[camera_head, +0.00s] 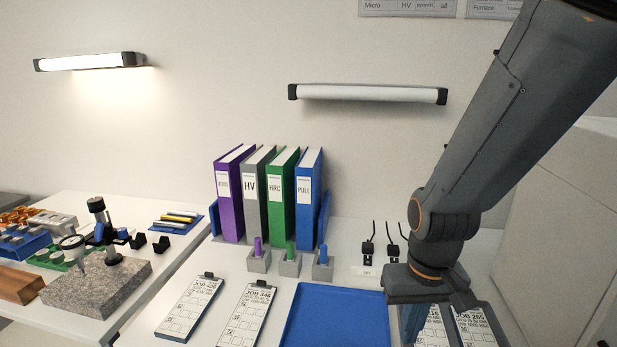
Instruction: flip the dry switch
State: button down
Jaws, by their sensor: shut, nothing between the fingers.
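The right switch (393,250) is partly hidden by my gripper body. I cannot tell for certain which one is the dry switch. My gripper (412,328) points down in front and to the right of them, over the table near the blue tray's right edge. It is shut and empty, apart from both switches. Its fingertips are hard to make out.
A blue tray (335,318) lies in front of the switches. Several binders (282,205) and pen holders (289,265) stand left of them. Job clipboards (248,315) lie on both sides of the tray. A grey cabinet (560,220) stands right.

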aim_at(368, 258)
jog(key=z, duration=0.05)
jog(key=k, duration=1.05)
jog(key=u, duration=0.95)
jog(key=i, duration=0.65)
jog(key=z, duration=0.55)
jog(key=i, duration=0.7)
jog(key=z, duration=0.75)
